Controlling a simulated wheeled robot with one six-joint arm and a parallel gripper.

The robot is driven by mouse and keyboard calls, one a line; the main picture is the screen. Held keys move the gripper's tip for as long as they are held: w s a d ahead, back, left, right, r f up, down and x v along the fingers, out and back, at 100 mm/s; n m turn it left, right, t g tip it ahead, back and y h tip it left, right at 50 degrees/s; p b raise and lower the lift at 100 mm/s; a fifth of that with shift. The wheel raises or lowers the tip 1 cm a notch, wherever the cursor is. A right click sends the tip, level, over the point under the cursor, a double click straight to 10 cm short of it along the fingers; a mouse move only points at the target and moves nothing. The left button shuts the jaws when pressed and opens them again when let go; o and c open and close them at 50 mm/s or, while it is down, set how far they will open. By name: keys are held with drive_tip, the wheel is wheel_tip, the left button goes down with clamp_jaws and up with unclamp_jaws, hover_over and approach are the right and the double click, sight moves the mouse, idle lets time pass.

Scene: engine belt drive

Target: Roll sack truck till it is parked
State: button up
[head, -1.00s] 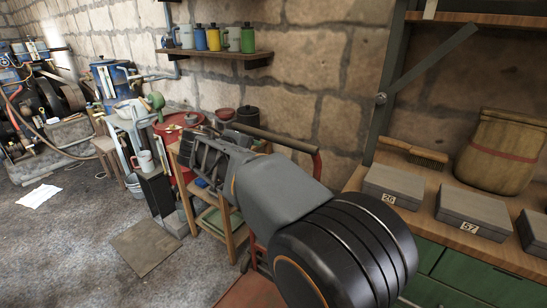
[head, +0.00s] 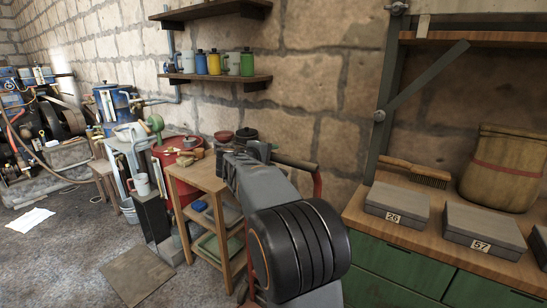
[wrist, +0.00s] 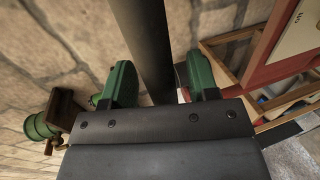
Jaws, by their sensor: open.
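The sack truck shows in the head view as a dark handle bar (head: 296,161) with a red bent frame tube, beside the wall and partly hidden behind my arm. In the wrist view its dark bar (wrist: 146,40) runs down between my green fingers, and a red frame with a pale panel (wrist: 298,25) stands at the right. My gripper (wrist: 162,80) is open, with a finger on each side of the bar; I cannot tell whether either touches it. In the head view my gripper (head: 248,153) is at the near end of the bar, its fingertips hard to make out.
A wooden shelf table (head: 205,176) stands left of my arm, with a red drum (head: 168,158) behind it. A green workbench (head: 400,268) with grey boxes (head: 397,202) is at the right. A flat board (head: 138,275) and paper (head: 30,220) lie on the open floor at left.

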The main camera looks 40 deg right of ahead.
drive_tip(key=shift+x, duration=0.95)
clamp_jaws()
